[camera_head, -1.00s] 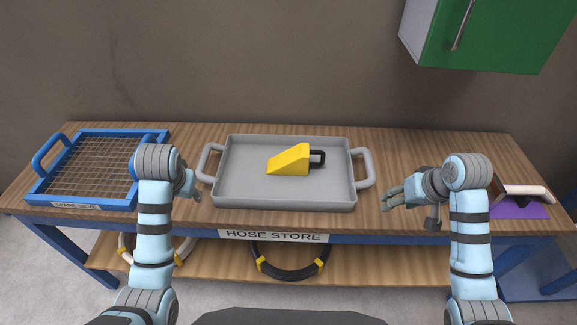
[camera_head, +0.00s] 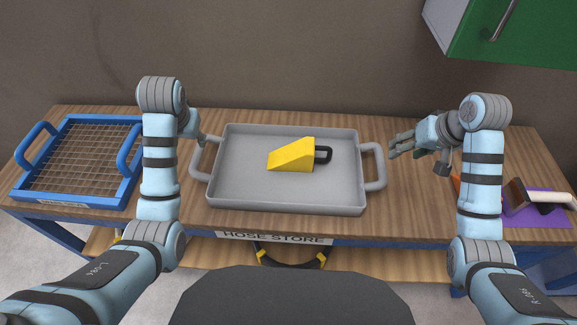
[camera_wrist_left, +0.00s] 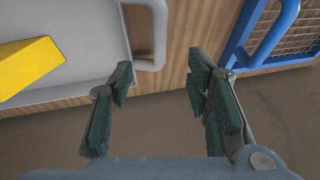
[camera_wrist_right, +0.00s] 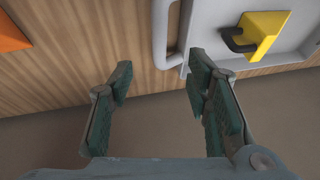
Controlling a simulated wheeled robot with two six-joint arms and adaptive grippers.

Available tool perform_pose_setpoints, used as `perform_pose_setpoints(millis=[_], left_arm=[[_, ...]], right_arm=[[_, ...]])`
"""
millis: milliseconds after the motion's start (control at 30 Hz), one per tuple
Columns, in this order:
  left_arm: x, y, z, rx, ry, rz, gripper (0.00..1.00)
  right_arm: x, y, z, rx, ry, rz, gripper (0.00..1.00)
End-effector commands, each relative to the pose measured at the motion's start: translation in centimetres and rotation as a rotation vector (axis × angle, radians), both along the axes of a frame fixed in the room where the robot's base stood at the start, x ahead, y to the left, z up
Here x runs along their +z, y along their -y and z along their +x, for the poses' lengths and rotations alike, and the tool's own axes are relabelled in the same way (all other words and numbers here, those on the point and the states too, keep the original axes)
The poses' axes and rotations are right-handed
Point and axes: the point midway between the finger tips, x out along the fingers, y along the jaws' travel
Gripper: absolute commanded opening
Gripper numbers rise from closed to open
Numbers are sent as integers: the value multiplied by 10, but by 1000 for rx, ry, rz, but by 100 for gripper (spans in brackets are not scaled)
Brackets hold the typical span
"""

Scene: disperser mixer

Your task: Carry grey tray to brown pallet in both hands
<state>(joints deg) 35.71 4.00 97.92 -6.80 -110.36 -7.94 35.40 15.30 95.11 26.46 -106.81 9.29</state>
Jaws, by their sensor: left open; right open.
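The grey tray (camera_head: 240,192) lies flat on the wooden bench, with a yellow wedge with a black handle (camera_head: 292,155) inside it. Its left handle (camera_head: 200,160) and right handle (camera_head: 376,167) stick out at the sides. My left gripper (camera_head: 206,139) is open and empty near the left handle, partly hidden behind my arm; the handle also shows in the left wrist view (camera_wrist_left: 159,35). My right gripper (camera_head: 393,147) is open and empty, a little right of the right handle, which shows in the right wrist view (camera_wrist_right: 160,35). I see no brown pallet.
A blue-framed mesh sieve (camera_head: 75,165) lies on the bench at left. A purple mat (camera_head: 545,218) with a white-handled tool and an orange item (camera_head: 456,186) are at right. A green cabinet (camera_head: 540,40) hangs upper right. A hose (camera_head: 290,262) sits on the lower shelf.

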Motion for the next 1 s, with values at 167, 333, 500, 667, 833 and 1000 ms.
perform_pose_setpoints(millis=[167,333,500,667,833,1000], left_arm=[[-23,-3,9,-2,-5,-1,45],[-53,-10,22,0,-5,-1,45],[-84,-16,36,0,-5,-1,45],[-109,-21,47,-1,-4,-1,45],[-124,-24,53,0,-3,-1,45],[-127,-24,55,0,-1,-1,45]], right_arm=[[-22,-4,8,-1,-4,1,45],[-53,-10,21,0,-4,0,45],[-84,-16,35,-1,-4,1,45],[-109,-21,46,-1,-2,1,45],[-124,-23,53,-1,-1,-1,45],[-127,-24,54,-1,0,-2,45]])
